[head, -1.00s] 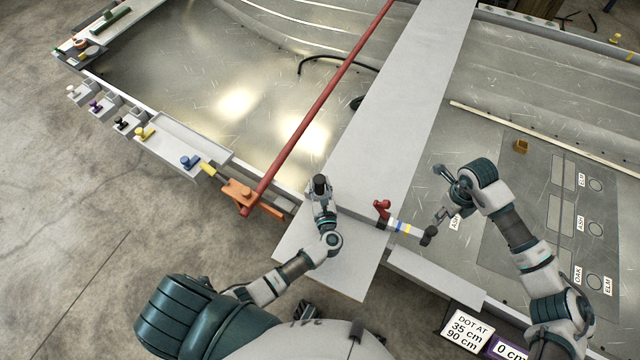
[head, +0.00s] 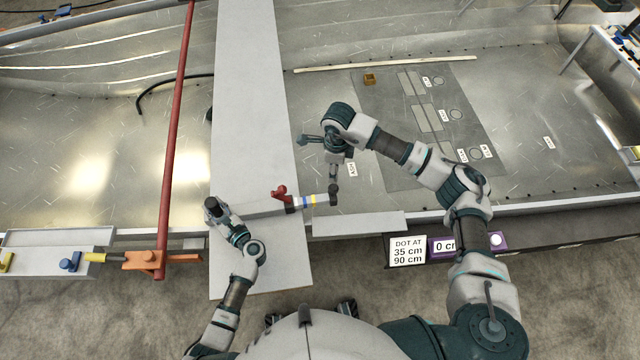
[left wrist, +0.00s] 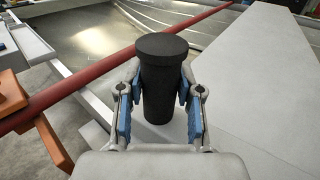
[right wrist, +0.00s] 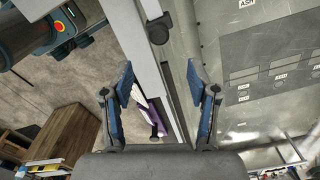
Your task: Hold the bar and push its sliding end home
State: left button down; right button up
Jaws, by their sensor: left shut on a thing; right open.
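My left gripper (left wrist: 158,95) is shut on a black cylinder (left wrist: 160,85), which stands up between its blue pads. In the head view the cylinder's dark top (head: 211,203) is over the left side of the grey plank. To its right is a short bar with white, yellow and blue bands (head: 308,200), a red lever (head: 281,192) and a black end (head: 334,194). Whether the held cylinder joins this bar is unclear. My right gripper (right wrist: 158,98) is open and empty. In its wrist view a black knob (right wrist: 158,30) lies beyond the fingertips, apart from them.
A long red bar (head: 174,150) runs to an orange fitting (head: 152,260) on the left. The grey plank (head: 250,100) crosses the metal hull. A white sign (head: 407,250) hangs at the front edge.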

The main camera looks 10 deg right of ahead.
aim_at(333, 187)
notch_tip(333, 187, down, 11)
jog(key=n, duration=0.4)
jog(key=shift+r, duration=0.15)
grip_shut()
dwell(0.3)
